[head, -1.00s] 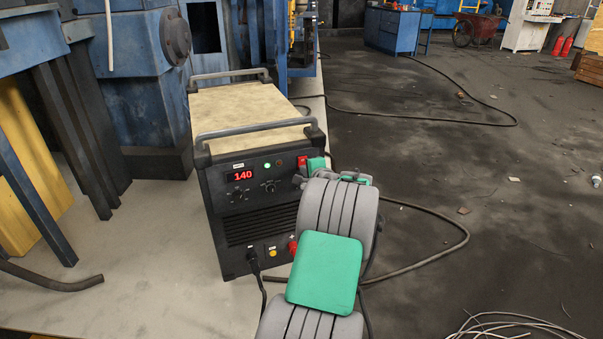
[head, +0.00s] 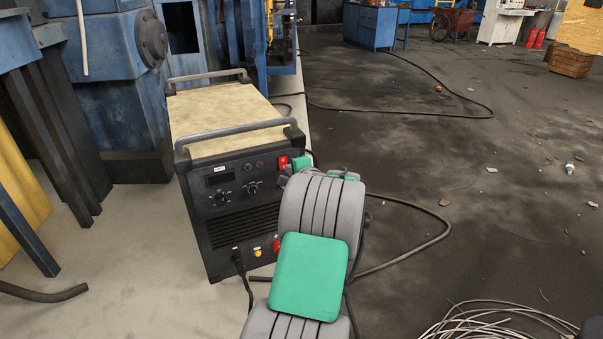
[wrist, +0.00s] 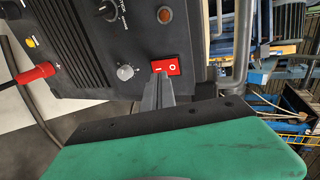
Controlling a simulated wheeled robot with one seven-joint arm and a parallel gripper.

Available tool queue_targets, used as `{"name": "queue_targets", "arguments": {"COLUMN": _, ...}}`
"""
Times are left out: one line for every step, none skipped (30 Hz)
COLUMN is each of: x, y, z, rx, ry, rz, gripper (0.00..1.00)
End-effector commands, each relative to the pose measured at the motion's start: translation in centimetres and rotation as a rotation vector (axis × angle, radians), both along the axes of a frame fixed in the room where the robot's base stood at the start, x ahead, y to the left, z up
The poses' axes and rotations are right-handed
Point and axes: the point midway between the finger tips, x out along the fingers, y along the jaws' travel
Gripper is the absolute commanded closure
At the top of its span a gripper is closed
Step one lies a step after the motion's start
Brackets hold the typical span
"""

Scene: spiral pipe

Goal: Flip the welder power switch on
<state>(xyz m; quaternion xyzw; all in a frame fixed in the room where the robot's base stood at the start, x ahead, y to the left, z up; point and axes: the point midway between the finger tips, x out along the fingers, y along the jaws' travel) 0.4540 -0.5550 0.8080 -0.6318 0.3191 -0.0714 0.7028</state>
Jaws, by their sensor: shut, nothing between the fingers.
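The welder (head: 210,235) is a dark box with a tan top, standing ahead of me. Its display (head: 219,179) is dark. Its red power switch (head: 283,162) is at the upper right of the front panel; in the wrist view the red rocker (wrist: 174,66) shows I and O marks. My gripper (wrist: 161,78) is shut and empty. Its grey fingertips are at the I end of the rocker and overlap it in the picture; whether they touch it I cannot tell. In the head view my arm and wrist hide most of the fingers.
Knobs and a red cable plug (wrist: 38,74) are on the panel near my gripper. A metal handle (head: 236,132) crosses above the panel. Black cable (head: 410,243) lies on the floor to the right. Blue machinery (head: 110,90) stands at the left; the floor at right is mostly open.

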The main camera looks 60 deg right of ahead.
Motion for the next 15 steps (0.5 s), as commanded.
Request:
{"name": "queue_targets", "arguments": {"x": -0.6, "y": 0.8, "z": 0.6, "rx": 0.001, "ry": -0.002, "rz": 0.001, "gripper": 1.0}}
{"name": "queue_targets", "arguments": {"x": -1.2, "y": 1.1, "z": 0.9, "rx": -0.002, "ry": -0.002, "rz": 0.0, "gripper": 1.0}}
{"name": "queue_targets", "arguments": {"x": -2.0, "y": 1.6, "z": 1.3, "rx": -0.002, "ry": -0.001, "rz": 0.0, "gripper": 1.0}}
{"name": "queue_targets", "arguments": {"x": -2.6, "y": 2.0, "z": 1.5, "rx": -0.001, "ry": -0.002, "rz": 0.0, "gripper": 1.0}}
{"name": "queue_targets", "arguments": {"x": -3.2, "y": 2.4, "z": 1.8, "rx": -0.001, "ry": -0.001, "rz": 0.0, "gripper": 1.0}}
{"name": "queue_targets", "arguments": {"x": -4.0, "y": 2.8, "z": 2.1, "rx": 0.0, "ry": 0.0, "rz": -0.001, "gripper": 1.0}}
{"name": "queue_targets", "arguments": {"x": -4.6, "y": 3.2, "z": 2.5, "rx": -0.001, "ry": -0.001, "rz": -0.001, "gripper": 1.0}}
{"name": "queue_targets", "arguments": {"x": -5.2, "y": 3.5, "z": 2.7, "rx": 0.0, "ry": 0.0, "rz": -0.002, "gripper": 1.0}}
{"name": "queue_targets", "arguments": {"x": -5.9, "y": 3.9, "z": 3.0, "rx": 0.0, "ry": 0.0, "rz": -0.002, "gripper": 1.0}}
{"name": "queue_targets", "arguments": {"x": -6.3, "y": 4.2, "z": 3.3, "rx": -0.001, "ry": 0.0, "rz": -0.002, "gripper": 1.0}}
{"name": "queue_targets", "arguments": {"x": -6.8, "y": 4.5, "z": 3.4, "rx": 0.0, "ry": 0.0, "rz": -0.002, "gripper": 1.0}}
{"name": "queue_targets", "arguments": {"x": -7.3, "y": 4.7, "z": 3.7, "rx": 0.0, "ry": 0.0, "rz": -0.002, "gripper": 1.0}}
{"name": "queue_targets", "arguments": {"x": -7.5, "y": 5.0, "z": 3.8, "rx": 0.002, "ry": 0.0, "rz": -0.002, "gripper": 1.0}}
{"name": "queue_targets", "arguments": {"x": -7.8, "y": 5.1, "z": 3.9, "rx": 0.002, "ry": 0.0, "rz": -0.002, "gripper": 1.0}}
{"name": "queue_targets", "arguments": {"x": -8.0, "y": 5.3, "z": 4.0, "rx": 0.0, "ry": 0.001, "rz": -0.001, "gripper": 1.0}}
